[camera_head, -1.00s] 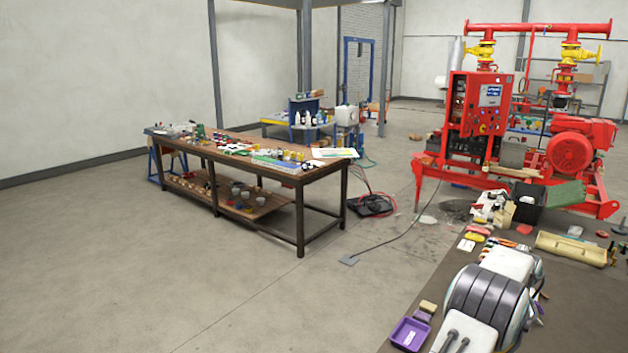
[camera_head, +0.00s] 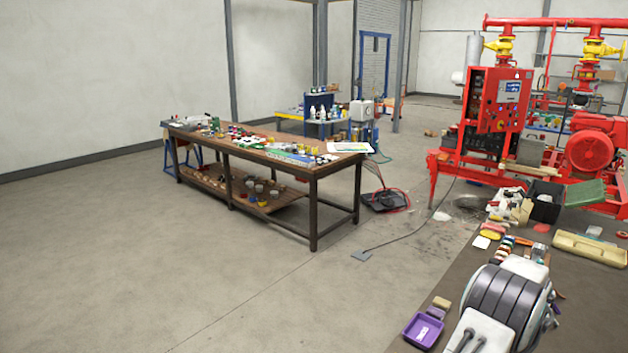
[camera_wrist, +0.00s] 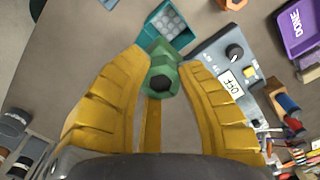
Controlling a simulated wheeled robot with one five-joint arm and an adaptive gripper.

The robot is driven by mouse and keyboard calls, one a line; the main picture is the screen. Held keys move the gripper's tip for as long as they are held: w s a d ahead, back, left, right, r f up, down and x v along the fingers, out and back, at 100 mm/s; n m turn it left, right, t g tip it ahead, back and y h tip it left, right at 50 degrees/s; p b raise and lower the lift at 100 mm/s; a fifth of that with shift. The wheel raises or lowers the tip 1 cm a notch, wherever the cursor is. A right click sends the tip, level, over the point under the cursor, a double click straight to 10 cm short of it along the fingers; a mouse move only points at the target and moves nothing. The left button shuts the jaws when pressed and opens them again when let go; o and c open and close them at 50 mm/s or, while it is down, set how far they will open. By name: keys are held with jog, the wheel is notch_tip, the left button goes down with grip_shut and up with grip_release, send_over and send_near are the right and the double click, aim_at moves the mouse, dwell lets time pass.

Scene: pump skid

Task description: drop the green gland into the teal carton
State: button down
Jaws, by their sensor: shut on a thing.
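The green gland (camera_wrist: 161,78) is a hex-sided fitting with a dark round opening. In the wrist view it sits between the tips of my gripper's (camera_wrist: 161,80) yellow fingers, which are shut on it. The teal carton (camera_wrist: 183,40) lies beyond the gland at the top of the wrist view. It is open at the top and shows pale grey round shapes inside. The gland overlaps the carton's near edge in the picture; its height above it cannot be told. Neither gland, carton nor fingers can be made out in the head view.
A grey device with a dial and a small display (camera_wrist: 232,82) stands right of the carton. A purple tray (camera_wrist: 294,40) is at the upper right, also seen in the head view (camera_head: 423,331). Several small tools crowd the lower right. Bare bench shows left of the carton.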

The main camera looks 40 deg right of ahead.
jog(key=shift+f, duration=0.45)
jog(key=c, duration=0.9)
grip_release()
jog(key=shift+o, duration=0.2)
notch_tip(320, 180, up, 12)
